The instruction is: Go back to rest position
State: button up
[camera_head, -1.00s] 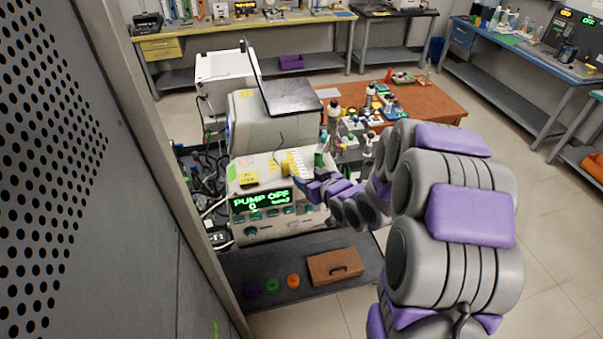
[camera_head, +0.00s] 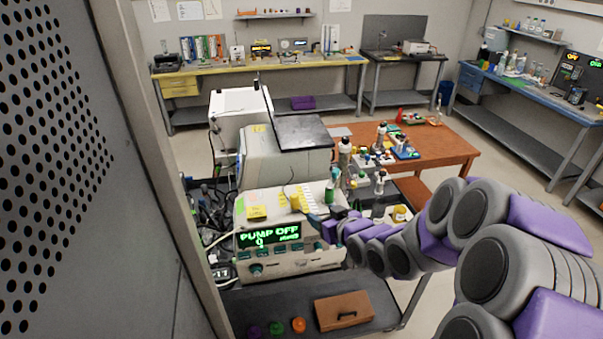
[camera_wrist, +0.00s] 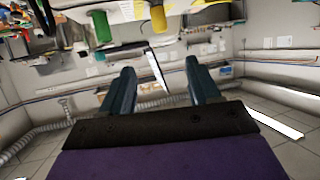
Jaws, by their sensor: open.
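My gripper (camera_head: 316,221) is at the front of the pump machine (camera_head: 290,262), close to its upper right edge. In the wrist view both dark fingers stand wide apart and nothing is between them, so my gripper (camera_wrist: 160,88) is open and empty. My purple and grey arm (camera_head: 400,250) reaches in from the right side of the head view. The machine's green display reads "PUMP OFF". A green vial (camera_head: 331,190) and a yellow piece (camera_head: 298,200) are on top of the machine, just beyond my gripper. The fingertips are partly hard to make out in the head view.
A brown case (camera_head: 343,311) and small coloured round pieces (camera_head: 277,328) lie on the dark lower shelf. A wooden table (camera_head: 450,146) with several instruments stands behind. A perforated grey panel (camera_head: 55,170) fills the left side.

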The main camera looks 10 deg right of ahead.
jog(key=s+f+m+g+h+b, duration=0.1)
jog(key=s+f+g+h+b, duration=0.2)
jog(key=s, duration=0.4)
jog(key=s+f+g+h+b, duration=0.1)
jog(key=s+f+g+b, duration=0.2)
jog(key=s, duration=0.5)
jog(key=s+a+m+g+b, duration=0.1)
jog(key=s+g, duration=0.3)
jog(key=s, duration=0.8)
jog(key=s+a+m+g+b, duration=0.1)
jog(key=s+a+g, duration=0.3)
jog(key=s, duration=0.8)
jog(key=shift+s+r+g+y+b, duration=0.3)
jog(key=shift+r+g+b, duration=0.1)
jog(key=shift+r+b, duration=0.05)
